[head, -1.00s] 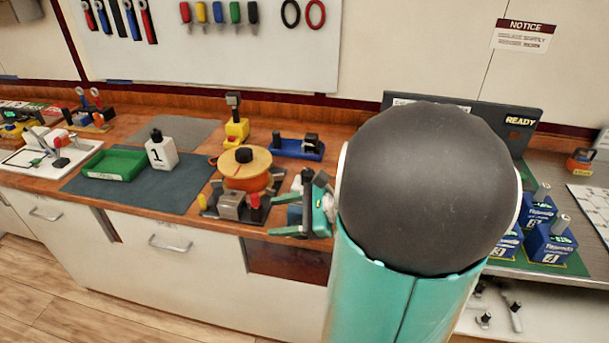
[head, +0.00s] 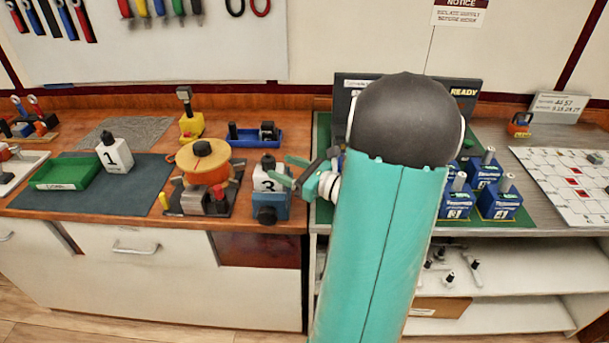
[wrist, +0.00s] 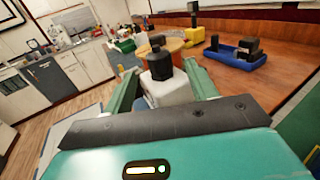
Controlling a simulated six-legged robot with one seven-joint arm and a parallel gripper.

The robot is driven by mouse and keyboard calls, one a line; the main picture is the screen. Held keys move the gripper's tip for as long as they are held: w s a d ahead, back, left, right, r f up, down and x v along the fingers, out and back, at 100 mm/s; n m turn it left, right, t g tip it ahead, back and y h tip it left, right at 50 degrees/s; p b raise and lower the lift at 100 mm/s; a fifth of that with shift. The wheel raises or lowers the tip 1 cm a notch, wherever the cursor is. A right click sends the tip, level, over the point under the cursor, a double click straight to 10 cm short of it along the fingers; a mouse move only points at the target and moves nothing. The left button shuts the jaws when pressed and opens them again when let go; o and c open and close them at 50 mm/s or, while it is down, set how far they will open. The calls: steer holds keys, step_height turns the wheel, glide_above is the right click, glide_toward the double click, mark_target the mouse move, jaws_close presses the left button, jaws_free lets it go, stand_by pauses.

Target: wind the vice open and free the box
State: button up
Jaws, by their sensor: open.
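A white box marked 3 with a black cap (head: 269,177) stands upright at the blue vice (head: 272,204) on the front edge of the wooden bench. The vice has a dark knob at its front; whether its jaws touch the box cannot be made out. My gripper (head: 285,172) is open, just right of the box, with its green fingers pointing left at it. In the wrist view, the box (wrist: 168,90) shows between the two spread fingers of my gripper (wrist: 160,80), beyond the palm. The vice is mostly hidden there.
An orange reel (head: 203,158) stands left of the vice, with a blue tray (head: 255,138) behind. Blue numbered blocks (head: 500,203) stand on the right.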

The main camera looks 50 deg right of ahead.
mark_target(270, 161)
steer(key=shift+w+a, duration=0.25)
steer(key=shift+w, duration=1.1)
steer(key=shift+w+a, duration=0.25)
steer(key=shift+w, duration=1.05)
jaws_close()
steer(key=shift+d, duration=0.15)
jaws_free()
steer(key=s+d, duration=0.2)
steer(key=s, duration=1.1)
steer(key=shift+s+d, duration=0.15)
steer(key=shift+s, duration=0.1)
